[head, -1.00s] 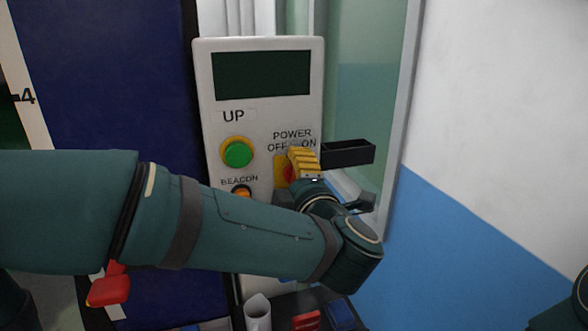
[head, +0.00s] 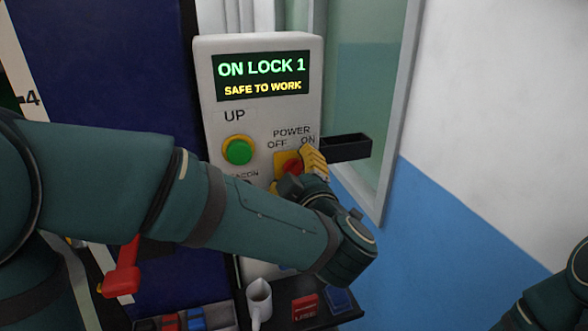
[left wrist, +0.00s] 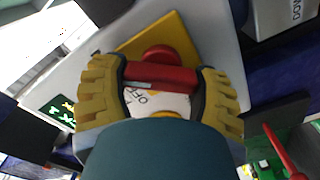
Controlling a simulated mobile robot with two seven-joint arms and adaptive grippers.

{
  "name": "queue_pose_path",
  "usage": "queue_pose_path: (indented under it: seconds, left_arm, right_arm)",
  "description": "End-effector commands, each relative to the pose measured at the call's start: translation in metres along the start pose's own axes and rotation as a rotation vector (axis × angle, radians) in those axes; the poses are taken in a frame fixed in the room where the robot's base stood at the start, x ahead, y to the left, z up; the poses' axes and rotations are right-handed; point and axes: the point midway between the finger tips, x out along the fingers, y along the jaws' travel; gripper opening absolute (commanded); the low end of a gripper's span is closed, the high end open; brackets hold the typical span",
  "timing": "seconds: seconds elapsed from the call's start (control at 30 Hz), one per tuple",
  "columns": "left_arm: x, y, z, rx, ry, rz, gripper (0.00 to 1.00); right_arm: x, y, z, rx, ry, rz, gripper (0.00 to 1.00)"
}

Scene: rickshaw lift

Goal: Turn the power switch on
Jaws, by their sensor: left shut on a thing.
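The red power switch (head: 288,165) sits on a yellow plate on the light grey control panel (head: 213,135), under the POWER, OFF and ON labels. My left gripper (head: 305,165) is at the switch, its yellow fingers partly covering it. In the left wrist view the two yellow fingers are closed on the ends of the red switch handle (left wrist: 160,77). The panel display (head: 262,78) is lit and reads "ON LOCK 1" and "SAFE TO WORK". My right gripper is out of view; only part of the right arm shows at the lower right.
A green UP button (head: 238,151) is left of the switch. The BEACON control below it is mostly hidden by my left arm. A black open box (head: 346,148) juts out at the panel's right.

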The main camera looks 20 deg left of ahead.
Motion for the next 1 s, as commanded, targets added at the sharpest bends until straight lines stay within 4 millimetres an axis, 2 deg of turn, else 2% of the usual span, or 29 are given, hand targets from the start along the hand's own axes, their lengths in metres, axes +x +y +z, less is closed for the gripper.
queue_pose_path:
  seconds: [0.3, 0.33, 0.4, 0.43, 0.77, 0.87, 1.0]
  left_arm:
    - [0.0, -0.001, 0.001, 0.005, -0.002, -0.001, 0.29]
    - [0.0, -0.001, 0.001, 0.005, -0.002, -0.001, 0.71]
    - [0.0, -0.001, 0.001, 0.005, -0.002, -0.001, 0.95]
    - [0.0, -0.001, 0.001, 0.004, -0.002, -0.001, 0.99]
    - [-0.002, 0.0, 0.0, 0.002, -0.001, 0.0, 0.99]
    - [-0.009, 0.001, 0.001, 0.001, -0.002, 0.002, 0.99]
    - [-0.032, 0.001, 0.001, 0.002, -0.004, 0.004, 0.99]
  right_arm:
    - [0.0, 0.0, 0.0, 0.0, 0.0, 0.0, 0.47]
    - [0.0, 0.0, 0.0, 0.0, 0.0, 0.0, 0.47]
    - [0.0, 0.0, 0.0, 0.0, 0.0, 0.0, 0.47]
    - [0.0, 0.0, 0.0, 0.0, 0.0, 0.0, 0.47]
    - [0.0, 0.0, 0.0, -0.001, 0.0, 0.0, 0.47]
    - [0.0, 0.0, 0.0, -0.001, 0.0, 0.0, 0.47]
    - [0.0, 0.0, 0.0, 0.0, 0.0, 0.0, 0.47]
